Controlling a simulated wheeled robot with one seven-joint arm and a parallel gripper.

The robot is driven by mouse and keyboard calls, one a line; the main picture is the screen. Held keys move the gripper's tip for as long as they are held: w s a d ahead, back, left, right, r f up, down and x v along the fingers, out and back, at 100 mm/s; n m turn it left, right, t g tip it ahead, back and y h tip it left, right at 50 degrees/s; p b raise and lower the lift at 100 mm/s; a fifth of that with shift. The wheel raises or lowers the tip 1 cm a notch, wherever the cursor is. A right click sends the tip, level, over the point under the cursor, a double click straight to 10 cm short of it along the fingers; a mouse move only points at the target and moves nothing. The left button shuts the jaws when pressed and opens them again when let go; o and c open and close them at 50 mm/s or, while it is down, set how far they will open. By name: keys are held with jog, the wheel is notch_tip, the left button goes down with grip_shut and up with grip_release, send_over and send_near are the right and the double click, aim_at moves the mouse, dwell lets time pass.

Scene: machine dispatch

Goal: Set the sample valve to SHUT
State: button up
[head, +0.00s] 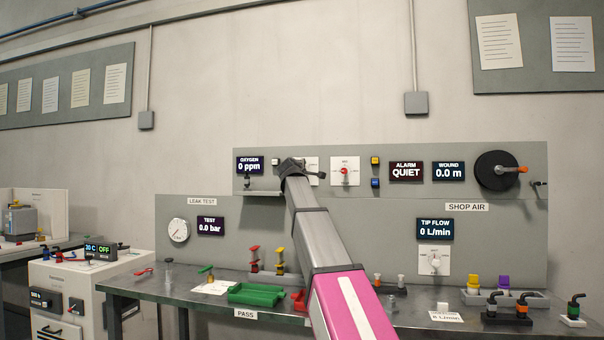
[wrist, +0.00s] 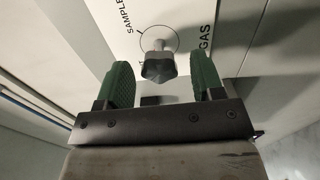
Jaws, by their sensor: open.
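The sample valve (wrist: 158,66) is a grey knob on a white plate with "SAMPLE" and "GAS" lettering in the wrist view. My gripper (wrist: 161,82) is open, with its green fingers on either side of the knob. Gaps show between the knob and both fingers, so it is not gripped. The knob's pointer and its SHUT mark cannot be made out. In the head view my gripper (head: 291,164) is up at the wall panel, beside the OXYGEN display. It and the arm hide the knob; part of a white plate (head: 312,163) shows to their right.
A similar white plate with a red-marked knob (head: 344,172) is to the right. The OXYGEN display (head: 249,165) reads 0 ppm, with a small shelf (head: 262,193) below it. The bench (head: 180,290) below holds a green tray (head: 257,294) and several fittings.

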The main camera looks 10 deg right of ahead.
jog(key=v, duration=0.9)
jog(key=shift+s, duration=0.35)
jog(key=shift+a, duration=0.15)
